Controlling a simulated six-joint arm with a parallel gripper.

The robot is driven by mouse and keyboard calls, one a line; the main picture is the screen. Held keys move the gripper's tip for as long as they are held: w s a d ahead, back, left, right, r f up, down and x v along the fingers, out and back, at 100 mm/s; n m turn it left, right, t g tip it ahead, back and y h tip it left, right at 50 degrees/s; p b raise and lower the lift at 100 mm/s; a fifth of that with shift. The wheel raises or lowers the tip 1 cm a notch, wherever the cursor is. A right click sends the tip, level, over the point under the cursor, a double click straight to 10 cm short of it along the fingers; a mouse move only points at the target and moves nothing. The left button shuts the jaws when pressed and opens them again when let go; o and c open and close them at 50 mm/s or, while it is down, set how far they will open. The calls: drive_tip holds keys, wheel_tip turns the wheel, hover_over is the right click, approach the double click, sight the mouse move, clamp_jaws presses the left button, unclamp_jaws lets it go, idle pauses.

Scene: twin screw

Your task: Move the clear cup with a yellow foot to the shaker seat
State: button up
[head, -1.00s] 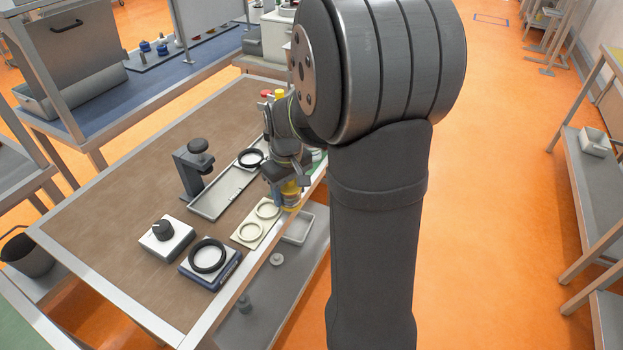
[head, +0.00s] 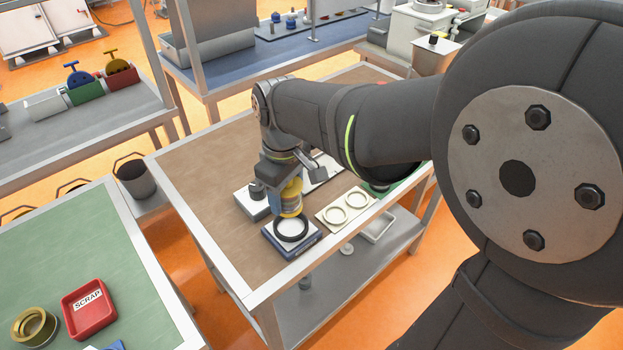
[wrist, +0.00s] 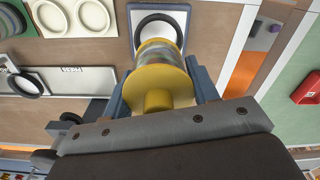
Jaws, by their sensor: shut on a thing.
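My gripper (head: 285,190) is shut on the clear cup with a yellow foot (head: 292,204). In the wrist view the cup's yellow foot (wrist: 158,88) faces the camera between the fingers, with the clear wall beyond it. The cup is above or just beside a blue-based device with a black ring (head: 291,229), which looks like the shaker seat; the ring also shows in the wrist view (wrist: 160,22). I cannot tell whether the cup touches the ring. The cup's far rim is hidden in the wrist view.
A cream plate with two rings (head: 345,207) lies right of the black ring. The brown tabletop (head: 210,180) is clear at left.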

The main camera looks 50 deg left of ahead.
drive_tip(key=shift+f, duration=2.3)
drive_tip(key=shift+f, duration=1.25)
drive_tip(key=o, duration=1.5)
drive_tip(key=shift+r, duration=3.55)
drive_tip(key=shift+f, duration=0.1)
